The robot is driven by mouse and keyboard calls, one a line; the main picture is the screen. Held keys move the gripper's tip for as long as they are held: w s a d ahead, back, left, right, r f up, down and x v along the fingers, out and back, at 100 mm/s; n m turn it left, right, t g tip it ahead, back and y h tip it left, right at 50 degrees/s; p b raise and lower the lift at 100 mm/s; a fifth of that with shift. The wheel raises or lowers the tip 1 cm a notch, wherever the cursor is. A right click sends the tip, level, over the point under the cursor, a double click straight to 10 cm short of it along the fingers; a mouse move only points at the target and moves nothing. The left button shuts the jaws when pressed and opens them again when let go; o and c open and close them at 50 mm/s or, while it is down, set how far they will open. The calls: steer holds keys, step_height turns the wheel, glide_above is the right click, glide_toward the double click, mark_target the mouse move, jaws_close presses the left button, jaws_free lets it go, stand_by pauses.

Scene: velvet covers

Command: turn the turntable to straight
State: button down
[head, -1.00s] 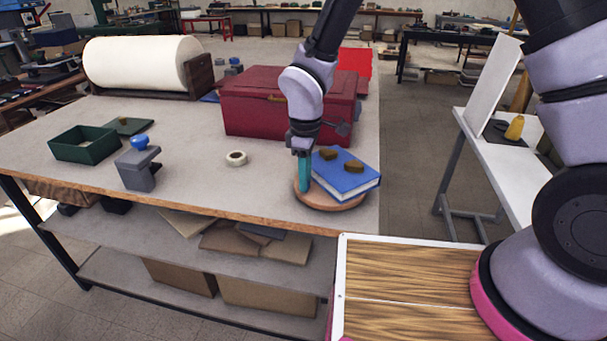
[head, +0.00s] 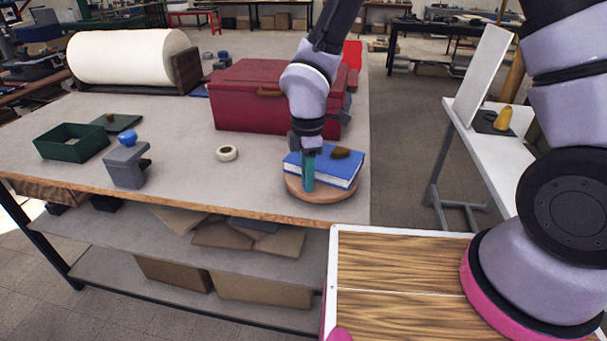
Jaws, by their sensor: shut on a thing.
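The turntable (head: 322,197) is a round wooden disc near the front right corner of the workbench. A blue book (head: 341,172) lies on it, slightly slanted, its right end lower in the picture. A brown lump (head: 341,153) rests on the book; a second one is hidden behind my wrist. My gripper (head: 308,168) points down at the disc's front left, in front of the book. It is shut at a teal upright piece that reaches down to the disc. The exact grip is too small to make out.
A red toolbox (head: 262,97) stands close behind the turntable. A tape roll (head: 227,153), a grey stand with a blue knob (head: 127,163) and a green tray (head: 70,142) lie to the left. The bench (head: 190,180) is clear between them and the turntable.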

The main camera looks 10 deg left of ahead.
steer(key=shift+s+d+n, duration=0.25)
steer(key=shift+d+n, duration=0.85)
steer(key=shift+n, duration=0.6)
steer(key=shift+d, duration=0.1)
steer(key=c, duration=0.7)
jaws_free()
step_height(320, 180, up, 11)
steer(key=shift+f, duration=0.1)
